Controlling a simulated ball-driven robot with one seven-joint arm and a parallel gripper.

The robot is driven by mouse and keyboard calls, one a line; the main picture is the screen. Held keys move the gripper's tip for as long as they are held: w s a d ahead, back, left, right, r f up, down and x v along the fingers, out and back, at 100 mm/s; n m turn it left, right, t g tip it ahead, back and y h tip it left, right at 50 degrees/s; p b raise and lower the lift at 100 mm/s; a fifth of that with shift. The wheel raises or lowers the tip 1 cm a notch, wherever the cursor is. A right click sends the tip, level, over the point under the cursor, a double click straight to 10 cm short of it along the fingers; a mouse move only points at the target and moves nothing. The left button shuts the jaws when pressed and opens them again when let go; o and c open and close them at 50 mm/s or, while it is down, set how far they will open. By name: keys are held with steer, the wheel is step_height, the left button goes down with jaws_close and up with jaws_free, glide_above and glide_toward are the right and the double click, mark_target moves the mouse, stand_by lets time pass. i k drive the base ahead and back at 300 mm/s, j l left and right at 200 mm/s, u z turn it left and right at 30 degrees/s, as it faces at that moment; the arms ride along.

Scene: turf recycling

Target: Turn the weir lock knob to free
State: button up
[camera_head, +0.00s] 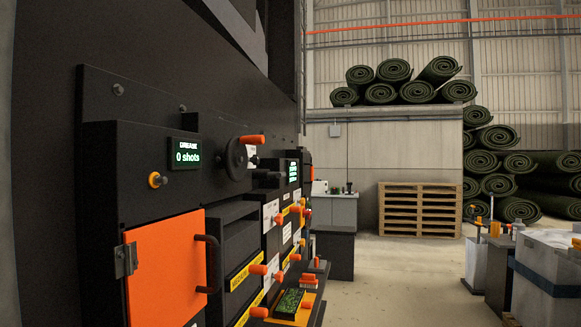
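A dark machine front runs along the left side of the head view. Several orange knobs and handles stick out of it, among them an upper one (281,217), a middle one (258,269) and a lower one (259,312). White and yellow labels sit beside them, too small to read. I cannot tell which of these is the weir lock knob or how it is turned. A black handwheel (236,159) with an orange handle (252,139) is mounted higher up. My gripper is not in this view.
An orange door (166,270) with a black handle (209,263) is nearest on the machine, under a display (187,154) reading "0 shots". Open concrete floor (400,275) lies to the right. Pallets (419,209) stand behind; grey bins (547,290) are at right.

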mark_target(255, 159)
steer(key=i+l+u, duration=0.2)
steer(key=i, duration=0.15)
steer(key=i+l+u, duration=0.15)
steer(key=i, duration=0.2)
steer(key=i+l+z, duration=0.15)
steer(key=i, duration=0.35)
steer(key=i+l+z, duration=0.2)
steer(key=i, duration=0.25)
